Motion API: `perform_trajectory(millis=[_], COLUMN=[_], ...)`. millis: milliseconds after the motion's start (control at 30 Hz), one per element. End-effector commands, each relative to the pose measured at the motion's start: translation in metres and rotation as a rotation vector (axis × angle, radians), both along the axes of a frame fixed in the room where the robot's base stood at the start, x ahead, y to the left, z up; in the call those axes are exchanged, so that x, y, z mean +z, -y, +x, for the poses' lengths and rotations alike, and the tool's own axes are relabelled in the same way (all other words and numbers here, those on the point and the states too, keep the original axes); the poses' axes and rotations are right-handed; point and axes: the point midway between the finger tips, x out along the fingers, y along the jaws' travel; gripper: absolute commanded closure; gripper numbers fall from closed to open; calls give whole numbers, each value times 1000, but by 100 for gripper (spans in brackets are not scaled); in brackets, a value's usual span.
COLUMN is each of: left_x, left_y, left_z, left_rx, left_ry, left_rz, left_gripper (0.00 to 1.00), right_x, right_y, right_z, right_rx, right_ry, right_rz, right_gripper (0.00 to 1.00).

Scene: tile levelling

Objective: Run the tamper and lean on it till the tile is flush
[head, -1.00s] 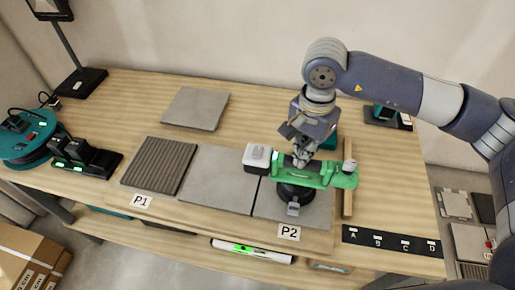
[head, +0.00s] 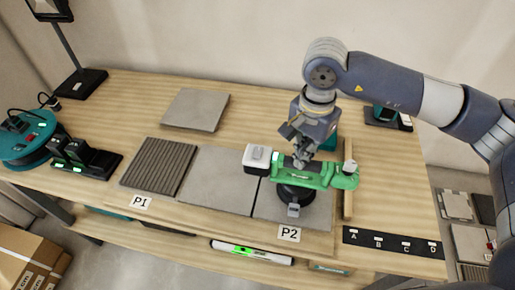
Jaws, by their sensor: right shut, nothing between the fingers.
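The green tamper (head: 312,178) with a white-and-black battery block (head: 258,158) at its left end stands on the grey tile at P2 (head: 262,204). Its dark round foot (head: 292,194) rests on that tile. My right gripper (head: 302,162) is shut and points down at the top of the tamper's green body, with nothing visible between its fingers. I cannot tell if it touches the body. A grey tile (head: 215,182) lies left of the P2 tile, and a ribbed dark tile (head: 158,166) lies at P1. Whether the tiles are flush cannot be told. My left gripper is not in view.
A loose grey tile (head: 196,109) lies at the back. A battery charger (head: 85,158) and a teal cable reel (head: 25,135) stand at the left. A wooden strip (head: 348,190) lies right of the tamper. A black strip marked A to D (head: 393,242) is at the front right.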

Motion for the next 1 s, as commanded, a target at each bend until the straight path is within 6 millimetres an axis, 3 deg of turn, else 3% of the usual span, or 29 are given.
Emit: perform_trajectory(millis=[367,1000], left_x=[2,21], left_y=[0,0], left_z=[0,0], left_rx=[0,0], left_ry=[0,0], left_rz=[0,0], left_gripper=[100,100], right_x=[1,56], right_y=[0,0], right_z=[-2,0], right_rx=[2,1], right_ry=[-9,-1], right_rz=[-3,0], right_gripper=[100,100])
